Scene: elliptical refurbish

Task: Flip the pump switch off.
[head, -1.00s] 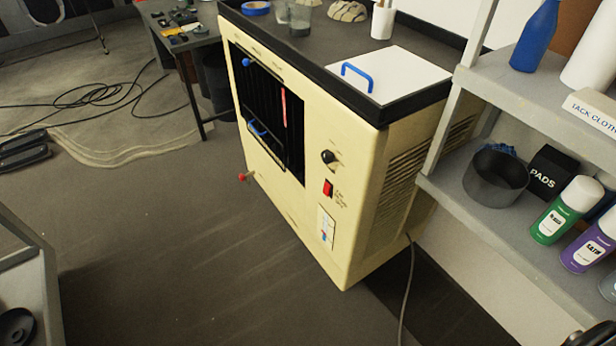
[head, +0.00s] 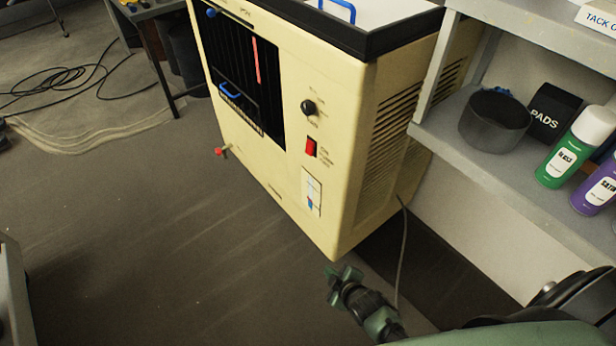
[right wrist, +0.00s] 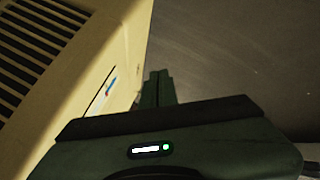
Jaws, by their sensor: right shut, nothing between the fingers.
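The pump switch looks to be the red rocker (head: 311,147) on the front of the cream machine (head: 350,130), below a black knob (head: 308,108). Its on or off position is too small to tell. My right gripper (head: 345,275) is low in front of the machine's lower right corner, below the switch and apart from it. In the right wrist view its fingers (right wrist: 157,90) are together and empty, beside the machine's front edge. The switch does not show in that view. My left gripper is not in view.
Grey shelves (head: 520,190) with a black bin (head: 495,121) and spray cans (head: 572,148) stand right of the machine. A cable (head: 402,255) runs down from the machine's side. A red-tipped valve (head: 220,151) sticks out at its lower left. Floor in front is clear.

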